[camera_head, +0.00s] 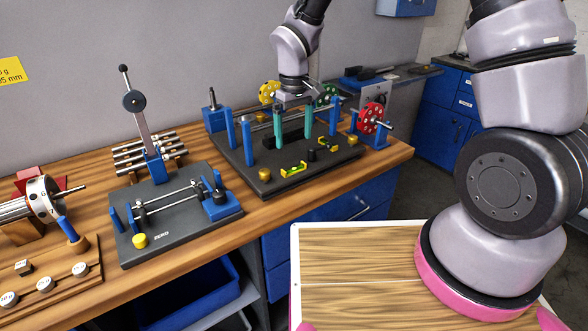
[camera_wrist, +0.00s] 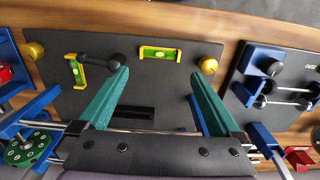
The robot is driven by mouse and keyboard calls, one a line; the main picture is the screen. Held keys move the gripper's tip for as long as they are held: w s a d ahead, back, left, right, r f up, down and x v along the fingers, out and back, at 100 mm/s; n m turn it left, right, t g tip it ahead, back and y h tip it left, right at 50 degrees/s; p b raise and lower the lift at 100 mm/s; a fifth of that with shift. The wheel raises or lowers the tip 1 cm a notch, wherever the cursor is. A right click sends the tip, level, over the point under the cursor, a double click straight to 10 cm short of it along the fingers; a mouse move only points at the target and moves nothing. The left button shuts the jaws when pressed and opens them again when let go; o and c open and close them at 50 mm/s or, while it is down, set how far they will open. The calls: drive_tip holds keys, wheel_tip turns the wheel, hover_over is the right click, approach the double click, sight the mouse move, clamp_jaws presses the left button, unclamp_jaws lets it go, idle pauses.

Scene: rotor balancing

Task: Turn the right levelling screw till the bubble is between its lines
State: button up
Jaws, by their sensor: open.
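The black balancing stand (camera_head: 235,150) sits on the wooden bench. Its right levelling screw is a brass knob (camera_head: 353,140) at the plate's right front corner; in the wrist view this screw (camera_wrist: 33,50) is at the upper left. A yellow-green level vial (camera_head: 293,169) lies along the front edge, also in the wrist view (camera_wrist: 160,53). A second vial (camera_head: 326,143), set crosswise, is nearer the right screw. The bubbles are too small to place against their lines. My gripper (camera_head: 293,146) is open and empty, its teal fingers pointing down over the plate, apart from both screws.
A left brass screw (camera_head: 264,173) is at the other front corner. A black ball-ended part (camera_wrist: 115,62) lies beside the crosswise vial. Blue posts, a red rotor disc (camera_head: 370,117) and a green one (camera_wrist: 27,148) stand close by. A second black stand (camera_head: 180,225) is at left.

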wheel_tip(320, 180, up, 8)
drive_tip(key=s+d+r+m+t+y, duration=0.1)
drive_tip(key=s+d+r+m, duration=0.15)
drive_tip(key=d+r, duration=0.45)
drive_tip(key=s+d+r+m+t, duration=0.1)
drive_tip(key=d+r+m+t, duration=0.15)
drive_tip(key=d+r, duration=0.4)
drive_tip(key=s+d+r+m+t+y, duration=0.1)
drive_tip(key=s+d+r+m+t, duration=0.2)
drive_tip(key=s+d+r+m, duration=0.3)
drive_tip(key=s+d+r, duration=0.2)
drive_tip(key=s+d, duration=0.2)
drive_tip(key=s, duration=0.1)
drive_tip(key=shift+t, duration=0.35)
drive_tip(key=shift+w+d, duration=0.1)
